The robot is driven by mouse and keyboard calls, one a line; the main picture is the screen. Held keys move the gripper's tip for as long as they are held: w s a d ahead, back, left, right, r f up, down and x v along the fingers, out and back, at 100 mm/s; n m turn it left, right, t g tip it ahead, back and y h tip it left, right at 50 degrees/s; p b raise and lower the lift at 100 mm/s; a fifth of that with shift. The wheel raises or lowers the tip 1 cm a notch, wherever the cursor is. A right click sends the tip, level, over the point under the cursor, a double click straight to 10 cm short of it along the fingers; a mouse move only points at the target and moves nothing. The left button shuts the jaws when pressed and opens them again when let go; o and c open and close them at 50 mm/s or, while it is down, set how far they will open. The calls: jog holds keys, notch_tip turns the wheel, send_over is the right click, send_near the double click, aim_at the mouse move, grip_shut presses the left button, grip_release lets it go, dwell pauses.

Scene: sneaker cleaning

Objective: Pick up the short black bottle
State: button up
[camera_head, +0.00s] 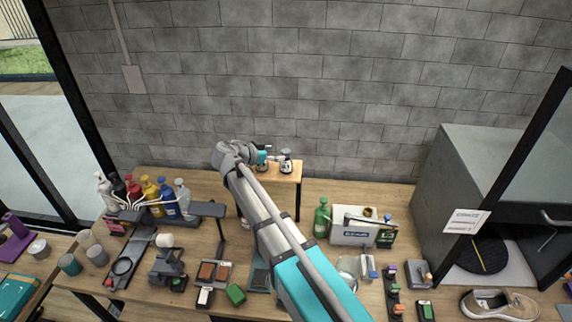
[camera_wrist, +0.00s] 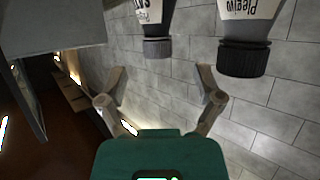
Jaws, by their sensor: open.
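Two small dark bottles with pale labels stand on a raised wooden shelf in the head view: one (camera_head: 286,164) at the right and one (camera_head: 261,168) at the left, partly hidden by my gripper (camera_head: 277,158). The wrist view is upside down. It shows one dark-capped bottle (camera_wrist: 155,14) ahead of my open gripper (camera_wrist: 158,72), roughly in line with the gap between its fingers, and another (camera_wrist: 250,30) to the right. Both are cut off by the picture's top edge. Nothing is between the fingers. I cannot tell which bottle is the shorter.
The wooden shelf (camera_head: 292,172) stands against the grey block wall (camera_head: 340,90). Several coloured bottles (camera_head: 150,192) stand in a rack at the left. A white box (camera_head: 352,234) and green bottle (camera_head: 321,217) stand right of my arm. A sneaker (camera_head: 500,304) lies at the lower right.

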aim_at(283, 153)
dwell(0.3)
jog(key=b+x, duration=0.2)
jog(key=x, duration=0.2)
jog(key=shift+d+f, duration=0.15)
jog(key=shift+f, duration=0.1)
jog(key=shift+w+d, duration=0.3)
grip_shut()
dwell(0.4)
